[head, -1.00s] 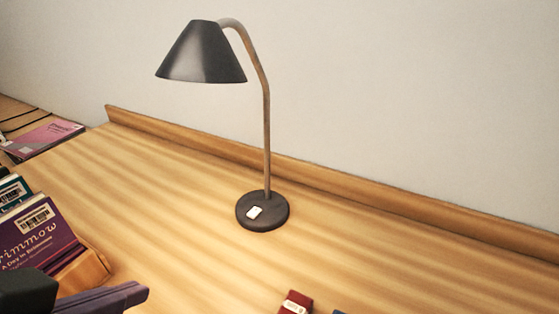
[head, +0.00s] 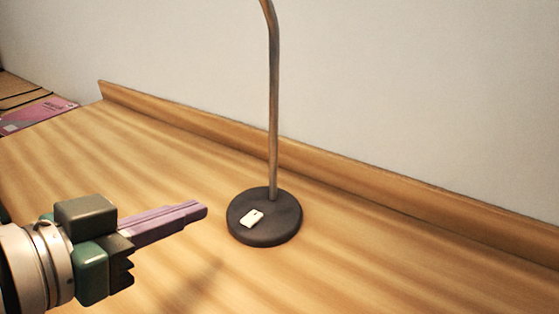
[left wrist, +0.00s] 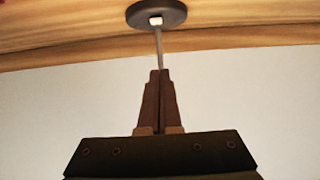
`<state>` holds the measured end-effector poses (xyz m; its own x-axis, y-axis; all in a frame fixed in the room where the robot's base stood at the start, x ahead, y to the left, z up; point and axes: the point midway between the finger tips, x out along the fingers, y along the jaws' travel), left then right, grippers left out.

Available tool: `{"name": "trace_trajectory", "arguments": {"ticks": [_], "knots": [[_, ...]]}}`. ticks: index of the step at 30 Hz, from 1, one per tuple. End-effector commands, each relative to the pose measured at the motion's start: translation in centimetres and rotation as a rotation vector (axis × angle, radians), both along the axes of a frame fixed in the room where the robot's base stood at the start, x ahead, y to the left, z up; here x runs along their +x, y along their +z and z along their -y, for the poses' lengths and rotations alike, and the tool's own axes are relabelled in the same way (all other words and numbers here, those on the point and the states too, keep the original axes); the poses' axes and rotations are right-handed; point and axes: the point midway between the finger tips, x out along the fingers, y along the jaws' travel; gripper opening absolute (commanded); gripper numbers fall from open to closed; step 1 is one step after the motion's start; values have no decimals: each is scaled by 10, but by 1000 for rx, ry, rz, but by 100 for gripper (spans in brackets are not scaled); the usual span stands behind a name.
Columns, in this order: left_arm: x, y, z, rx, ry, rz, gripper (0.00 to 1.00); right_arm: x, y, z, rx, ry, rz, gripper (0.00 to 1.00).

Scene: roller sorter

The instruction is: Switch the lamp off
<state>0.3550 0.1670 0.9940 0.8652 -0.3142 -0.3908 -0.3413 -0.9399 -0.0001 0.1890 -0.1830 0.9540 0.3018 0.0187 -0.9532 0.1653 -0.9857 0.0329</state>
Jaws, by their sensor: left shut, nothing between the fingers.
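The lamp's round dark base (head: 264,230) stands on the wooden desk, with a white switch (head: 252,218) on its top. The thin lamp stem (head: 274,110) rises from it, and the shade is out of the head view. My left gripper (head: 204,210) is shut and empty, a little to the left of the base and apart from it. In the left wrist view the fingers (left wrist: 159,75) are together, pointing toward the base (left wrist: 157,16) and its switch (left wrist: 155,21). My right gripper is not in view.
A wooden ledge (head: 400,192) runs along the back of the desk against the pale wall. A pink book (head: 35,115) lies at the far left. The desk around the lamp base is clear.

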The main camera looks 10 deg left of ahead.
Motion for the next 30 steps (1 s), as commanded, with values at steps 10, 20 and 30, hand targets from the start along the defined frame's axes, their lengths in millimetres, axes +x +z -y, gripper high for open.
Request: {"name": "trace_trajectory", "arguments": {"ticks": [10,20,30], "knots": [[48,-22,17,-2,0,3,0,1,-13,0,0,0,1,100],[82,-61,30,2,0,-3,0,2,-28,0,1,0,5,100],[79,-79,29,0,0,-1,0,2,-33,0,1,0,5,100]]}}
